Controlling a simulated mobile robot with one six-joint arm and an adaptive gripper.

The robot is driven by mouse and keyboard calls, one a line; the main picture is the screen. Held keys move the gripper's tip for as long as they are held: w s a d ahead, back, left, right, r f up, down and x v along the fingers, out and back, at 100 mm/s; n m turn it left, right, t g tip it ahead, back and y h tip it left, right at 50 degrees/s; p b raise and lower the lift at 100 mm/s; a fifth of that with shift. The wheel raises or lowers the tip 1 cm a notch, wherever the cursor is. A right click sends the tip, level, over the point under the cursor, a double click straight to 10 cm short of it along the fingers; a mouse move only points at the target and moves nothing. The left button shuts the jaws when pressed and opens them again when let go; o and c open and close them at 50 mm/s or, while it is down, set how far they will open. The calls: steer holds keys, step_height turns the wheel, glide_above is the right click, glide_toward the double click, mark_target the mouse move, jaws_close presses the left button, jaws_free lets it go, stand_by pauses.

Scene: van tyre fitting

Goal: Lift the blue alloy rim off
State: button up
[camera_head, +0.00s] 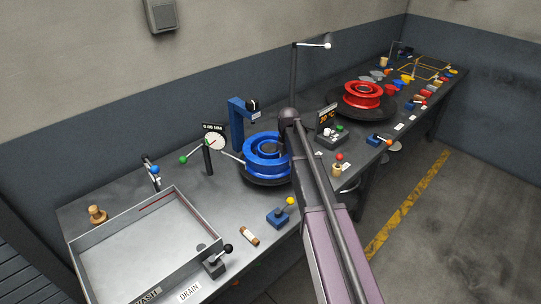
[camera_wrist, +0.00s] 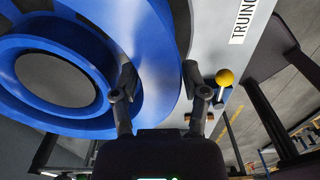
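The blue alloy rim (camera_head: 266,148) lies flat on a dark round turntable (camera_head: 262,181) at the middle of the bench. In the wrist view the rim (camera_wrist: 35,105) fills the left half, with its dark grey hub opening showing. My gripper (camera_wrist: 160,80) is open, its two fingers apart. The left finger is over the blue rim and the right finger is at or just outside its outer edge. I cannot tell whether either finger touches it. In the head view my arm covers the rim's right side and the gripper is hidden.
A blue post (camera_head: 237,122) stands behind the rim, with a dial gauge (camera_head: 214,142) to its left. A yellow-knobbed lever (camera_head: 279,214) is in front. A wash tray (camera_head: 208,229) fills the left end. A red rim (camera_head: 362,94) sits farther right.

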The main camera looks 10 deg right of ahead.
jaws_close()
steer(key=shift+r+p, duration=0.75)
steer(key=shift+p, duration=0.05)
stand_by(0.7)
steer(key=shift+s+r+t+y+p, duration=0.1)
steer(key=shift+r+t+y+p, duration=0.3)
steer(key=shift+r+t+p, duration=0.3)
stand_by(1.3)
steer(key=shift+r+t+y+p, duration=0.75)
steer(key=shift+r+p, duration=0.5)
steer(key=shift+r, duration=0.5)
stand_by(2.4)
